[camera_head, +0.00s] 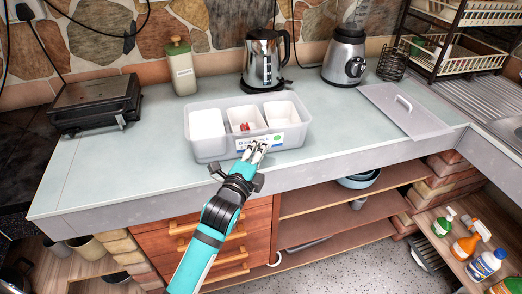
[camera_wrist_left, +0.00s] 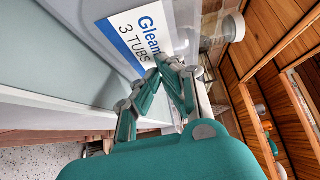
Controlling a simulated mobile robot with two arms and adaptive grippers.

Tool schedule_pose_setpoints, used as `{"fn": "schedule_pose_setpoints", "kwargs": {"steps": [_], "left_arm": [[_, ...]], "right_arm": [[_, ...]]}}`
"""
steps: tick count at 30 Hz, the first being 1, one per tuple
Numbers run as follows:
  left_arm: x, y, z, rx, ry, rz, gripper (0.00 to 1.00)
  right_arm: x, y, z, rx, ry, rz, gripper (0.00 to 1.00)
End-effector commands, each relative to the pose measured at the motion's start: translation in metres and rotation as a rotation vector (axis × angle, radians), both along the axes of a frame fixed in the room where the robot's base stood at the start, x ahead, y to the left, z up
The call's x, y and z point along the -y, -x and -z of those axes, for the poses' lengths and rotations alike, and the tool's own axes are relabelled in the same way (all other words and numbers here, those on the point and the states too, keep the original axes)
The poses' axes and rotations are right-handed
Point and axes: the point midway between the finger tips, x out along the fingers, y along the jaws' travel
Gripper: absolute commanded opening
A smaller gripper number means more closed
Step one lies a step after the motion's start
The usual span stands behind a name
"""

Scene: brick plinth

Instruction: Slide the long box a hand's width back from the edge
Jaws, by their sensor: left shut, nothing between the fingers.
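The long box (camera_head: 210,151) is a pale grey, see-through bin with three white tubs in it and a label on its front wall. It stands upright on the counter (camera_head: 125,172), its front wall a short way back from the front edge. My left gripper (camera_head: 258,147) is shut and empty, with its fingertips at the label, right of the middle of the front wall. In the left wrist view the shut fingertips (camera_wrist_left: 172,64) are close against the labelled wall (camera_wrist_left: 92,14); I cannot tell if they touch. My right gripper is not in view.
Behind the box stand a kettle (camera_head: 266,62) and a green-lidded canister (camera_head: 181,68). A blender (camera_head: 345,65) is at the back right, a black grill (camera_head: 95,103) at the left. A grey lid (camera_head: 385,104) lies to the right. A strip of bare counter lies behind the box.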

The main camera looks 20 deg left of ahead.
Motion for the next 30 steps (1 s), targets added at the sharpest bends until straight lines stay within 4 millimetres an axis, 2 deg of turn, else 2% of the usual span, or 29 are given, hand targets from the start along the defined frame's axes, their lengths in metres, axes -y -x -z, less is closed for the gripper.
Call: {"fn": "schedule_pose_setpoints", "kwargs": {"steps": [6,12,30], "left_arm": [[-0.036,-0.042,-0.003,0.002,-0.011,-0.002,0.0],[-0.061,-0.07,-0.002,0.001,-0.006,-0.002,0.0],[-0.065,-0.075,-0.001,0.0,-0.001,-0.002,0.0]], "right_arm": [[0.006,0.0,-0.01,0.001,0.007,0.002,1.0],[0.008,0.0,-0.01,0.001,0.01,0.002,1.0],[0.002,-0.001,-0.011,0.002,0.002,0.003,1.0]]}}
